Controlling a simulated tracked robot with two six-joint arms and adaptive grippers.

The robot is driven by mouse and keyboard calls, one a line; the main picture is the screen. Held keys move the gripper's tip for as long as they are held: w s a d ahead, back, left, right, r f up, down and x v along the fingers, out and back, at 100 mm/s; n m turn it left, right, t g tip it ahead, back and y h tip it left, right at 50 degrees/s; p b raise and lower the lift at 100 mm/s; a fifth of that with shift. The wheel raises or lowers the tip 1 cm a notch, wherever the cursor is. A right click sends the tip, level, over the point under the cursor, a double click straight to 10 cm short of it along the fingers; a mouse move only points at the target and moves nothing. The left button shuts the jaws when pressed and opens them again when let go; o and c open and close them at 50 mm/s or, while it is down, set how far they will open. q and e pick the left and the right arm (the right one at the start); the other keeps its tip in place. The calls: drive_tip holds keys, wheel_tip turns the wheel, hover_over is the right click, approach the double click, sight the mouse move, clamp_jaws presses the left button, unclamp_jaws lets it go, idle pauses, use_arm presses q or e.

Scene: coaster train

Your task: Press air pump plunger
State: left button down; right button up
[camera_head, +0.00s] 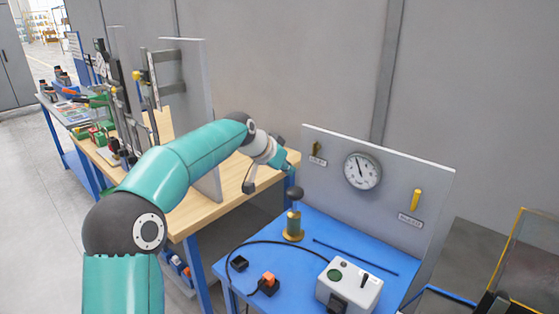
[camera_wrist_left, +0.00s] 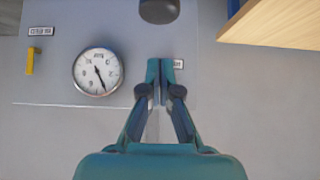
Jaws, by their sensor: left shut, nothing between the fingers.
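The air pump (camera_head: 293,226) has a brass body and stands upright on the blue bench. Its plunger tops out in a dark round knob (camera_head: 295,193). In the left wrist view the dark knob (camera_wrist_left: 159,9) shows at the top edge, partly cut off, beyond my fingertips. My left gripper (camera_head: 291,166) is above the knob, close to it in the head view, with its fingers shut and empty. The shut fingers also show in the left wrist view (camera_wrist_left: 165,72). I see no clear contact with the knob. My right gripper is not in view.
Behind the pump stands a grey panel (camera_head: 390,205) with a round gauge (camera_head: 362,171) and yellow levers. A wooden workbench (camera_head: 240,205) is on the left.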

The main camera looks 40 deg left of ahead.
sight(296, 188)
use_arm(q)
drive_tip(key=f, duration=0.1)
drive_tip(key=w+f, duration=0.2)
drive_tip(key=f, duration=0.1)
drive_tip(key=shift+f, duration=0.95)
drive_tip(key=shift+s, duration=0.1)
